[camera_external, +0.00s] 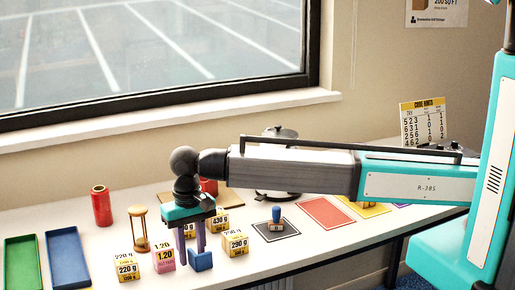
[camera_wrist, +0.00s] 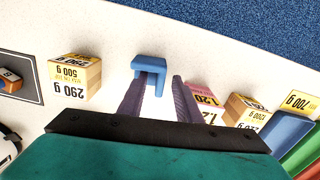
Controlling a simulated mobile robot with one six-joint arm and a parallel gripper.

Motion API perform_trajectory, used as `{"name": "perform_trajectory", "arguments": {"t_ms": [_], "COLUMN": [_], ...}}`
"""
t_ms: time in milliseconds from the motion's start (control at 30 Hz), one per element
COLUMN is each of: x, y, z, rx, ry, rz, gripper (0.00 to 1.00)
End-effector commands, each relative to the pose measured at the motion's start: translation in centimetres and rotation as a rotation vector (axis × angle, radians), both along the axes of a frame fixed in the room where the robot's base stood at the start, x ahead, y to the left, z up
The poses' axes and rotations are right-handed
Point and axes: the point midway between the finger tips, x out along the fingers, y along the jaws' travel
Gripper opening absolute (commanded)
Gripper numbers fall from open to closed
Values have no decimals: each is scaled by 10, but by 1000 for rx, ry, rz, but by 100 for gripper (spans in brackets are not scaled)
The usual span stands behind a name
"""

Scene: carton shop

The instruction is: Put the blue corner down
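The blue corner (camera_external: 201,261) is a small angled block that appears to rest on the white table, near its front edge. In the wrist view the blue corner (camera_wrist: 149,63) lies at the fingertips, close to the left finger, with a gap to the right finger. My gripper (camera_external: 190,252) points down with its two purple fingers apart, low over the table. In the wrist view my gripper (camera_wrist: 160,83) looks open. In the external view the corner hides one fingertip. Whether the corner touches that finger I cannot tell.
Weight cartons stand close by: a 290 g box (camera_external: 235,243), a 220 g box (camera_external: 127,266) and a pink 1.20 box (camera_external: 164,257). An hourglass (camera_external: 139,228), a red cylinder (camera_external: 101,206), a green tray (camera_external: 22,264) and a blue tray (camera_external: 68,259) are left. A stamp (camera_external: 276,217) stands right.

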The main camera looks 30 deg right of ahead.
Motion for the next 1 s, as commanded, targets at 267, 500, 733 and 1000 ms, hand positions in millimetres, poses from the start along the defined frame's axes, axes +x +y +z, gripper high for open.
{"name": "perform_trajectory", "arguments": {"t_ms": [267, 500, 733, 1000], "x": [0, 0, 0, 0], "y": [0, 0, 0, 0], "z": [0, 0, 0, 1], "rx": [0, 0, 0, 0], "ry": [0, 0, 0, 0], "rz": [0, 0, 0, 0], "gripper": [31, 18, 0, 0]}}
